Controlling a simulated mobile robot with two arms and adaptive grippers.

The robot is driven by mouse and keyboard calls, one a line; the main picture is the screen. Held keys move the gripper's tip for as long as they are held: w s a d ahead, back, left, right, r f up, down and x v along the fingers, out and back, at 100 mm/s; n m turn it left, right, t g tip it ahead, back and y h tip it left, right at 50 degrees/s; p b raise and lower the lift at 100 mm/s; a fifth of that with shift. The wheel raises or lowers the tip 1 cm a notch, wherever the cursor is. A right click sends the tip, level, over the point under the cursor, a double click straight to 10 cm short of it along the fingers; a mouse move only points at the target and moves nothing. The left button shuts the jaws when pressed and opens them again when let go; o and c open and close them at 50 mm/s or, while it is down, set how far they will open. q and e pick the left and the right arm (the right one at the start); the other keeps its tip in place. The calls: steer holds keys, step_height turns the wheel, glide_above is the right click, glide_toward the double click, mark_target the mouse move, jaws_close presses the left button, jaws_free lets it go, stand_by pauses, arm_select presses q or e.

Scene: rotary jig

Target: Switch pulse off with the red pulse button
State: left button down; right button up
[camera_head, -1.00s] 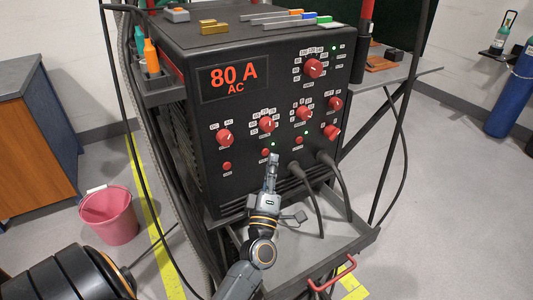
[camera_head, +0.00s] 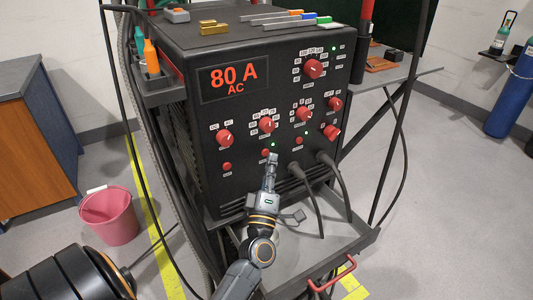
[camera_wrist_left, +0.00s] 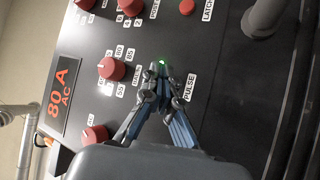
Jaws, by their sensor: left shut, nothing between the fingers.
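The black welding machine's front panel (camera_head: 210,185) faces me, with a display reading 80 A AC. The red pulse button (camera_head: 265,153) is low in the middle of the panel, below a red knob. A small green lamp (camera_head: 273,145) is lit just above and right of it; the lamp also shows in the left wrist view (camera_wrist_left: 162,62). My left gripper (camera_head: 273,157) is shut and empty, its tips close to the button's right side. In the left wrist view the fingertips (camera_wrist_left: 157,72) hide the button beside the PULSE label (camera_wrist_left: 189,87). Contact cannot be told. My right gripper is out of view.
Other red knobs, such as the one at left (camera_head: 224,138), and red buttons (camera_head: 227,167) surround the spot. Two cables (camera_head: 310,200) leave the panel low at right. A tray with a red handle (camera_head: 333,278) juts out below. A pink bucket (camera_head: 109,217) stands at left.

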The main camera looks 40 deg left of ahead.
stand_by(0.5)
arm_select(q)
steer(key=shift+w+a, duration=0.2)
steer(key=shift+a, duration=0.25)
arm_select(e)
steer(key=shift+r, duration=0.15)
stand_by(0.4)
arm_select(q)
steer(key=shift+s+d+p, duration=0.2)
steer(key=shift+d+p, duration=0.15)
steer(key=shift+d, duration=0.1)
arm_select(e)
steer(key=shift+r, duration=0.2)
arm_select(q)
steer(key=s+d+p, duration=0.1)
steer(key=s+d, duration=0.1)
steer(key=d, duration=0.3)
steer(key=shift+s+d, duration=0.15)
steer(key=shift+d, duration=0.15)
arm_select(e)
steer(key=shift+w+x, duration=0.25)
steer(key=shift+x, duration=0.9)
